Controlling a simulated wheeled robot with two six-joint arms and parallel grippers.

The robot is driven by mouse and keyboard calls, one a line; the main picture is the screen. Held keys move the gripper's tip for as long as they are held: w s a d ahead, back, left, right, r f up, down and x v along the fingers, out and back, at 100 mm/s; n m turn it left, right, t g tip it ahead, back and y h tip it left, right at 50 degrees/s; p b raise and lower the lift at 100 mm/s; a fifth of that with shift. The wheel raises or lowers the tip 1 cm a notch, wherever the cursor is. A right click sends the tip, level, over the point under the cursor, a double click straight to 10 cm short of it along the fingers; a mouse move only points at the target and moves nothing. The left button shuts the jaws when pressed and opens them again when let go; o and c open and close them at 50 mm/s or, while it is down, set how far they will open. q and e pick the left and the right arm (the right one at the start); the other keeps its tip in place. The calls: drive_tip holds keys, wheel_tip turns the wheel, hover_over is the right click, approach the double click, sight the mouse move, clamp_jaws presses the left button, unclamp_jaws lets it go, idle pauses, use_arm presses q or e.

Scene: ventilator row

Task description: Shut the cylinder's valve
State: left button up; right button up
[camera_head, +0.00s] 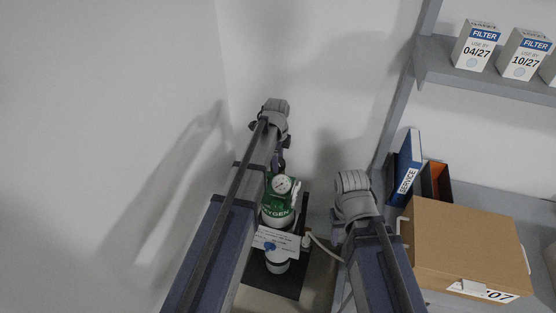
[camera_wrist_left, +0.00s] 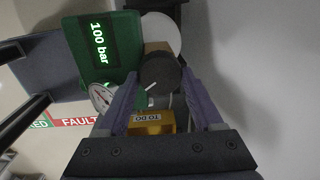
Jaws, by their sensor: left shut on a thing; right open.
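The oxygen cylinder (camera_head: 277,266) stands upright low in the head view, with a green regulator block (camera_head: 273,201) and a round white gauge (camera_head: 282,185) on it. In the left wrist view the green block reads "100 bar" (camera_wrist_left: 100,42), with the gauge (camera_wrist_left: 102,97) below. My left gripper (camera_wrist_left: 160,78) is shut on a dark round knob (camera_wrist_left: 158,70), which looks like the valve. In the head view my left gripper (camera_head: 281,160) is above the gauge, partly hidden by its arm. My right gripper (camera_head: 336,217) is open, mostly hidden behind its wrist.
A white tag (camera_head: 277,240) hangs on the cylinder, and a hose (camera_head: 325,247) runs right from it. A cardboard box (camera_head: 465,245) and a blue binder (camera_head: 407,162) stand at the right. A yellow part marked "TO DO" (camera_wrist_left: 150,125) shows between my left fingers.

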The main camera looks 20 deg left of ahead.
use_arm(q)
drive_tip(key=c, duration=0.7)
